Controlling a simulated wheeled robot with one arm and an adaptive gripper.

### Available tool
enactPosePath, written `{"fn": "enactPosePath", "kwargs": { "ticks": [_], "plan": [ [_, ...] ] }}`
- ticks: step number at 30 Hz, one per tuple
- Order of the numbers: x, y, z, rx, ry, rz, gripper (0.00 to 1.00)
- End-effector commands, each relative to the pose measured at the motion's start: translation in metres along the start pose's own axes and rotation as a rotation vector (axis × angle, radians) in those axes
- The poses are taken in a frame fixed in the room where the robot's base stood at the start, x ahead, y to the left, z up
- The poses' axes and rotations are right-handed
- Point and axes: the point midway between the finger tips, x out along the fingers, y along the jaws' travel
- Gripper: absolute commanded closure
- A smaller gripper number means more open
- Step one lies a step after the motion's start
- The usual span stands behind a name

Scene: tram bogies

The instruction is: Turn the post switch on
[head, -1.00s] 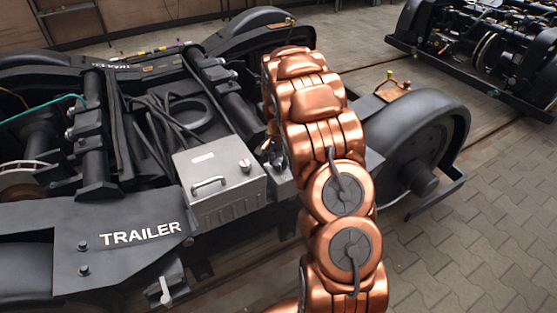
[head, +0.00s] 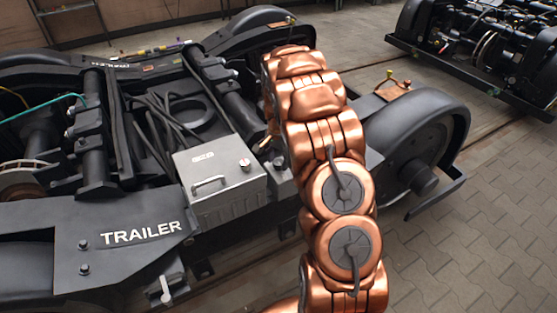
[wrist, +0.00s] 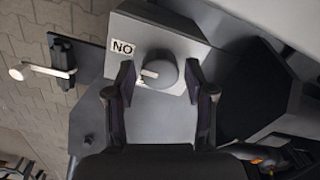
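In the wrist view, a round grey knob (wrist: 160,68) stands on the face of a grey box (wrist: 185,38). A white mark on the knob points left, just below a small white label (wrist: 122,48), whose letters look like ON upside down. My gripper (wrist: 160,82) has one finger on each side of the knob, with narrow gaps visible; contact is not clear. In the head view my copper arm hides the gripper. A grey box (head: 281,180) shows partly beside the arm; I cannot tell whether it is the same one.
A silver box (head: 225,205) with a handle, a small knob and a label sits on the dark TRAILER bogie (head: 110,255). A lever (wrist: 35,70) lies left in the wrist view. Another bogie (head: 485,50) stands back right. Paved floor (head: 490,230) is free at right.

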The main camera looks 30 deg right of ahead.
Motion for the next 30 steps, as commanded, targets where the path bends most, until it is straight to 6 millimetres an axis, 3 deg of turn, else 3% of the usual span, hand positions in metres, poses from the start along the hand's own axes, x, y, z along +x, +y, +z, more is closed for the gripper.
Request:
{"fn": "enactPosePath", "kwargs": {
  "ticks": [14, 30],
  "plan": [
    [-0.007, 0.0, 0.0, -0.001, 0.001, -0.001, 0.36],
    [-0.098, -0.001, 0.0, -0.002, 0.003, -0.003, 0.36]
  ]
}}
